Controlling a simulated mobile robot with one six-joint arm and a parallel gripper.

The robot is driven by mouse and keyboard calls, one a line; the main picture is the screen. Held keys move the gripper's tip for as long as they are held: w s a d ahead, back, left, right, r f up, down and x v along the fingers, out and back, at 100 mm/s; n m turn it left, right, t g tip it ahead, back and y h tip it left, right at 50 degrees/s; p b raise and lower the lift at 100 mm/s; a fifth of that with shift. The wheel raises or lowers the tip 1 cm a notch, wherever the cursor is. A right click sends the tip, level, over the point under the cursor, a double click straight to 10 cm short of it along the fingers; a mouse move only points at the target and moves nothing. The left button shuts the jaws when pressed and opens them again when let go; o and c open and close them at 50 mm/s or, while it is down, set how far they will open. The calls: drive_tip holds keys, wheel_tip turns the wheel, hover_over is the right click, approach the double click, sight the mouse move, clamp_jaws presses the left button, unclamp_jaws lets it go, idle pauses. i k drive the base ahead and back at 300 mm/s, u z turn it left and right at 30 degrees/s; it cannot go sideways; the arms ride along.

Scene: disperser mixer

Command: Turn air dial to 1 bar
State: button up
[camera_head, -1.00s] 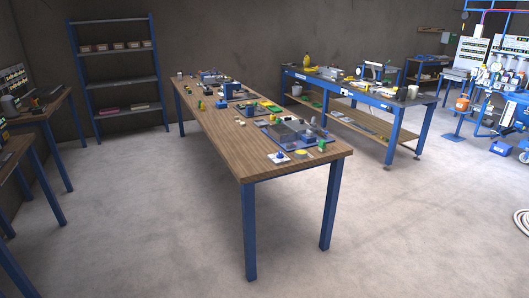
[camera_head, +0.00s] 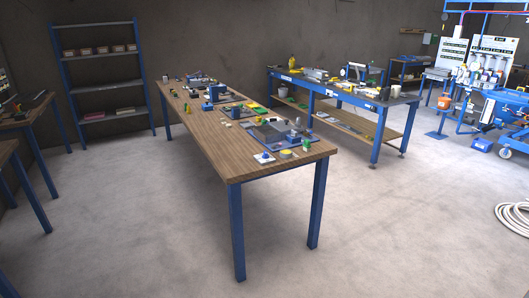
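No air dial can be made out from here. A blue-framed machine station (camera_head: 500,112) stands at the far right, with two white panels (camera_head: 491,52) behind it. Its small fittings are too small to tell apart, and it is cut off by the right edge. My gripper and arm are not in view.
A long wooden table (camera_head: 215,135) with blue legs stands in the middle. A blue workbench (camera_head: 350,97) is behind it to the right. A coiled white hose (camera_head: 515,222) lies on the floor at right. A shelf (camera_head: 100,85) stands at back left. Grey floor (camera_head: 410,230) is clear between.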

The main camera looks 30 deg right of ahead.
sight(266, 156)
drive_tip(key=z, duration=0.05)
drive_tip(key=i, duration=1)
drive_tip(key=u, duration=0.05)
